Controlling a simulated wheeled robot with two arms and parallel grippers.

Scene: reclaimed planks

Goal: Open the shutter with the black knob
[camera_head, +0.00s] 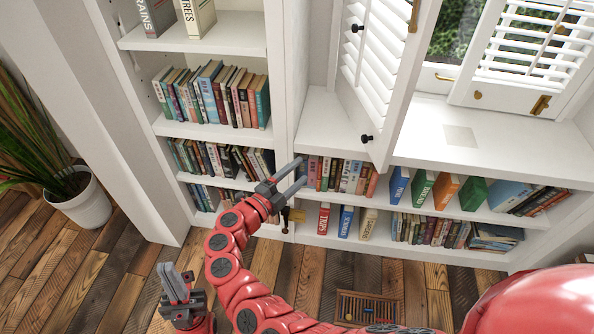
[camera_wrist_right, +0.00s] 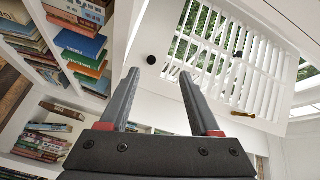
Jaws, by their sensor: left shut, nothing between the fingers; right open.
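The white louvered shutter with black knobs (camera_head: 385,105) stands angled out from the window over the white sill in the head view. Its lower black knob (camera_head: 367,138) is near the panel's bottom edge, and another black knob (camera_head: 355,28) is higher up. In the right wrist view, two black knobs (camera_wrist_right: 151,60) (camera_wrist_right: 238,55) and the slats (camera_wrist_right: 215,45) show beyond the fingers. My right gripper (camera_head: 301,171) is open and empty, left of the lower knob and apart from it. My left gripper (camera_head: 172,270) is shut and empty, low over the floor.
A second shutter (camera_head: 535,50) with brass fittings is at right. Bookshelves with several books (camera_head: 220,98) lie left of and below the sill (camera_head: 480,140). A potted plant (camera_head: 85,205) stands on the plank floor at far left. A rack-like item (camera_head: 368,307) lies on the floor.

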